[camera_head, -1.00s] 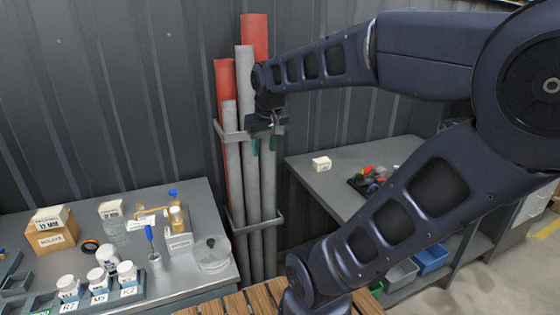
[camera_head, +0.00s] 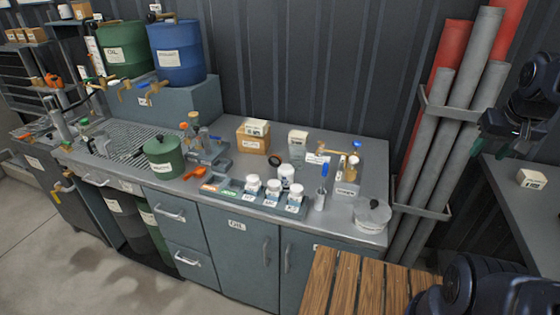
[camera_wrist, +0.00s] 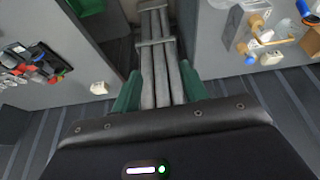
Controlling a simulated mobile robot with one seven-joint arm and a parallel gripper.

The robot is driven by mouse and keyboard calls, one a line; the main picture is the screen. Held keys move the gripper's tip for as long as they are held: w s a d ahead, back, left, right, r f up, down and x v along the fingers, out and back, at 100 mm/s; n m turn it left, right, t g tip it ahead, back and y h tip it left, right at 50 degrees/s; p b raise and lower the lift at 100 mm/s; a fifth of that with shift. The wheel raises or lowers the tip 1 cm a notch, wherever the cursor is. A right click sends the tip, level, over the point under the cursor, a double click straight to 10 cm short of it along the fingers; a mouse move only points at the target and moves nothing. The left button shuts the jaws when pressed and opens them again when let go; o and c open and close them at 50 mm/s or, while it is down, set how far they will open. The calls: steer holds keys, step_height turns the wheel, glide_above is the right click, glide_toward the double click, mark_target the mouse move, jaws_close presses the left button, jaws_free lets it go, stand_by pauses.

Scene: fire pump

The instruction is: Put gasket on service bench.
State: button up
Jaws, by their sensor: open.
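I cannot make out a gasket for certain. A small dark ring with an orange edge (camera_head: 275,160) lies on the grey bench (camera_head: 345,215), in front of a cardboard box; I cannot tell if it is the gasket. Several objects crowd that bench. Another grey bench top (camera_head: 505,205) is at the right edge; no label shows which is the service bench. My gripper (camera_head: 516,130) is raised in the air right of the pipes, away from the ring. In the wrist view its green fingers (camera_wrist: 160,92) are apart with nothing between them.
Grey and red pipes (camera_head: 450,130) stand in a rack between the benches. White jars (camera_head: 273,190), a clear lidded bowl (camera_head: 372,214) and a green can (camera_head: 163,157) stand on the left bench. A slatted wooden surface (camera_head: 345,285) is in front. A small white box (camera_head: 531,179) sits at right.

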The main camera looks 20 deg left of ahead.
steer(key=w+a+r+n+g, duration=0.3)
steer(key=w+a+n, duration=0.4)
steer(key=w+a, duration=1.15)
steer(key=w+a+f+n, duration=0.2)
steer(key=w+a, duration=0.4)
steer(key=a, duration=0.2)
steer(key=n+g+h, duration=0.1)
steer(key=n+h, duration=0.2)
steer(key=n, duration=0.6)
glide_toward(275, 155)
steer(key=shift+d+f, duration=0.1)
steer(key=shift+f, duration=0.9)
steer(key=x, duration=1)
steer(key=shift+s+d, duration=0.15)
jaws_close()
